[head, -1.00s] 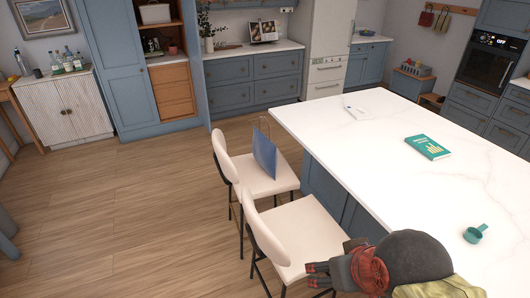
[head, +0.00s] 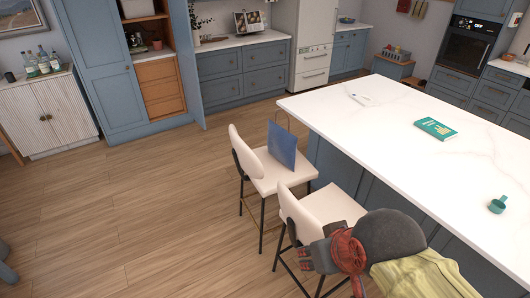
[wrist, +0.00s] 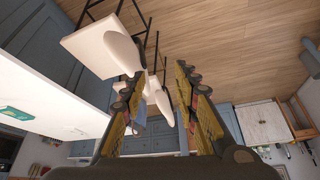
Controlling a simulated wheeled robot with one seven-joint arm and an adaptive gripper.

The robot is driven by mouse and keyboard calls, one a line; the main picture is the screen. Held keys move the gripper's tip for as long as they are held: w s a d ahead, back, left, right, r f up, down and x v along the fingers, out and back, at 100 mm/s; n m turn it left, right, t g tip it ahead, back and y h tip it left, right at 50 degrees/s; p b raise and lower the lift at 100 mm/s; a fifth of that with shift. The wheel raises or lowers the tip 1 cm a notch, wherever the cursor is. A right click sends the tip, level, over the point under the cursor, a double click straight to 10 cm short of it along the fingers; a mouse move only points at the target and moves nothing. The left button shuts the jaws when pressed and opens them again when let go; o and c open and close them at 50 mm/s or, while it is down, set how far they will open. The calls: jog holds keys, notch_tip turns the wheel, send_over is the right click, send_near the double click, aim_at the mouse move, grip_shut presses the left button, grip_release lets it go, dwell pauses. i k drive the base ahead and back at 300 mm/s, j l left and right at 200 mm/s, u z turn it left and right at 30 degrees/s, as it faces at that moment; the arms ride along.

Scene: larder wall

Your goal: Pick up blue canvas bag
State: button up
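The blue canvas bag (head: 282,146) stands upright on the seat of the farther white chair (head: 270,178), with its thin handle loop up. A blue patch between the fingers in the wrist view (wrist: 141,125) looks like the bag, partly hidden by a finger. My gripper (head: 309,258) is at the lower right of the head view, over the nearer chair and well short of the bag. In the wrist view my gripper (wrist: 158,88) has its two fingers spread apart with nothing held between them.
The nearer white chair (head: 334,206) stands between my gripper and the bag. The white-topped island (head: 390,115) runs along the right, with a teal book (head: 436,129) and a teal cup (head: 497,204) on it. The wooden floor (head: 130,210) to the left is clear.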

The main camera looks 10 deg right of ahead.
aim_at(283, 145)
jog(key=i+j, duration=0.35)
jog(key=i+j+z, duration=0.1)
jog(key=i+j, duration=0.2)
jog(key=j, duration=0.2)
jog(key=i+j, duration=0.35)
jog(key=i+j+z, duration=0.1)
jog(key=i+j, duration=0.2)
jog(key=j, duration=0.25)
jog(key=i+l, duration=0.15)
jog(key=i, duration=0.6)
jog(key=i+l+z, duration=0.1)
jog(key=i, duration=0.65)
